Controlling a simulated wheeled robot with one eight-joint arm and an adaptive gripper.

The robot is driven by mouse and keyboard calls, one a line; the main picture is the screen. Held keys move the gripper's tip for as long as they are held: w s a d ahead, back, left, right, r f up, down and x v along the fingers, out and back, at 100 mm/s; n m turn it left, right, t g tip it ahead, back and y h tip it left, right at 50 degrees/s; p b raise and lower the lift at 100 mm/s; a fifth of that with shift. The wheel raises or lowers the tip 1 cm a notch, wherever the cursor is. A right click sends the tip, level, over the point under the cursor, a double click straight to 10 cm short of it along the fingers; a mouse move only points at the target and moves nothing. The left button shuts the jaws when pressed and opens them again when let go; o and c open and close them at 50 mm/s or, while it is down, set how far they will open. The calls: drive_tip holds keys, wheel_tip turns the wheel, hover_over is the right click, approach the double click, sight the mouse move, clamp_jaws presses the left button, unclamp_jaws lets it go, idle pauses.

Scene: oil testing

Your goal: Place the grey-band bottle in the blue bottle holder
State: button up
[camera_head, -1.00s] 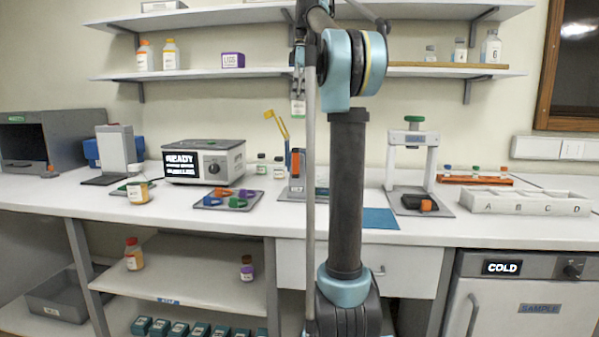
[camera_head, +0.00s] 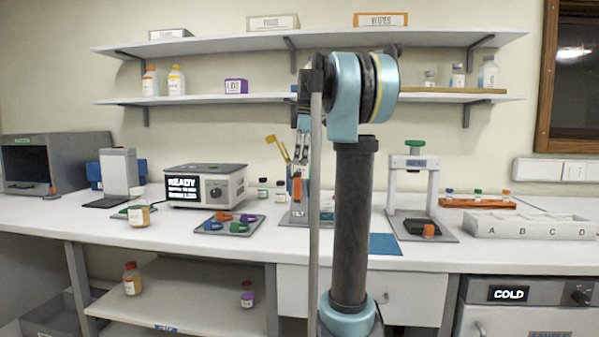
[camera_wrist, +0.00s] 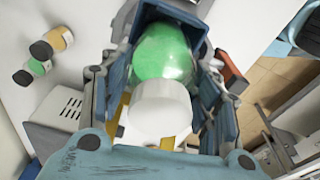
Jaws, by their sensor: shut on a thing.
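My gripper (camera_wrist: 160,75) is shut on a bottle (camera_wrist: 162,108) with a white cap and green contents or label. The cap faces the wrist camera; I cannot make out a grey band. In the head view my gripper (camera_head: 304,118) hangs left of my arm column, above the counter, and the bottle is hard to make out there. A blue upright holder (camera_head: 314,172) stands on the counter below it, mostly hidden by my arm. Blue walls (camera_wrist: 172,18) show around the bottle in the wrist view; I cannot tell whether the bottle is inside or above them.
Yellow tools (camera_head: 278,147) stick up beside the blue holder. Two small dark-capped bottles (camera_head: 263,188) stand to its left, near a tray of coloured pieces (camera_head: 228,229). A press-like stand (camera_head: 416,188) and a blue mat (camera_head: 384,244) are to the right. Shelves hang above.

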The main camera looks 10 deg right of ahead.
sight(301, 168)
drive_tip(key=shift+f, duration=2.15)
drive_tip(key=o, duration=1.4)
drive_tip(key=r, duration=0.4)
drive_tip(key=d+r, duration=0.1)
drive_tip(key=r, duration=0.7)
drive_tip(key=shift+s+d, duration=0.15)
drive_tip(key=shift+d, duration=0.05)
